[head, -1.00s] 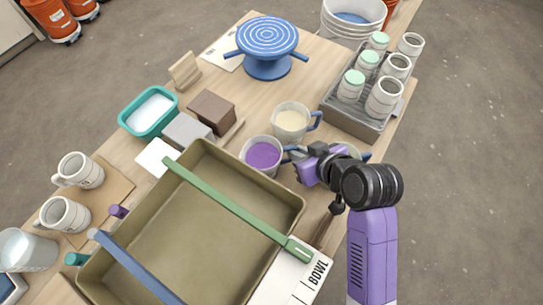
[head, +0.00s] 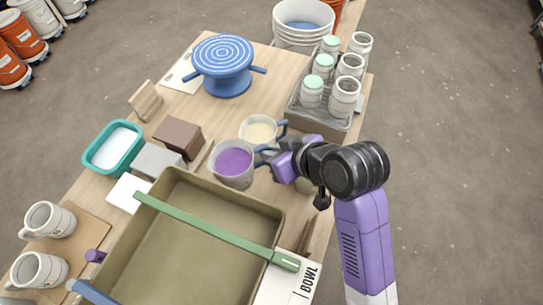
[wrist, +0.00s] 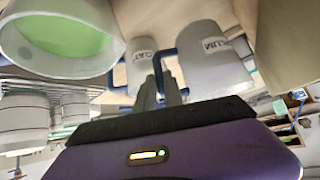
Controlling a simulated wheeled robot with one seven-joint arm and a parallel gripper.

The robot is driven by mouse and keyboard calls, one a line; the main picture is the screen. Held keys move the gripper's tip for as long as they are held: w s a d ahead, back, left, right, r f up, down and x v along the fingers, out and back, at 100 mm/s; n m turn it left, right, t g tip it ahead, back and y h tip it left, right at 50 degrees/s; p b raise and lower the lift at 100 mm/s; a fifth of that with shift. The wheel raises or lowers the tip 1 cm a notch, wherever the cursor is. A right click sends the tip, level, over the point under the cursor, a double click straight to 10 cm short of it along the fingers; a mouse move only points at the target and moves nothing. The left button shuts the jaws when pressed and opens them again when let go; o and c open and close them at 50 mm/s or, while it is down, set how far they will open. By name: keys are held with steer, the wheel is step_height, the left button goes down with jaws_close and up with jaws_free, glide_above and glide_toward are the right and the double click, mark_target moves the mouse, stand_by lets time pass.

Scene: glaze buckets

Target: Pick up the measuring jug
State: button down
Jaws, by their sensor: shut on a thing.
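A pale measuring jug with purple glaze (head: 233,162) stands upright beside the brown basin's far right corner. My gripper (head: 264,156) is at its right side, shut on its blue handle. In the wrist view the fingers (wrist: 166,90) meet a blue handle beside a grey labelled jug (wrist: 212,60). I cannot tell whether the jug is clear of the table. A similar jug with cream glaze (head: 258,132) stands just behind it. A jug with green contents (wrist: 62,40) shows at the left of the wrist view; my arm mostly hides it in the head view.
The large brown basin (head: 190,240) with a green bar (head: 205,226) across it is in front. A grey crate of jars (head: 318,122) stands behind right. A blue turntable (head: 226,80), teal tub (head: 112,148) and brown block (head: 177,138) are farther back and left.

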step_height(320, 180, up, 14)
steer(key=shift+r, duration=0.15)
stand_by(0.9)
steer(key=shift+r+p, duration=0.1)
steer(key=shift+p, duration=0.2)
stand_by(1.4)
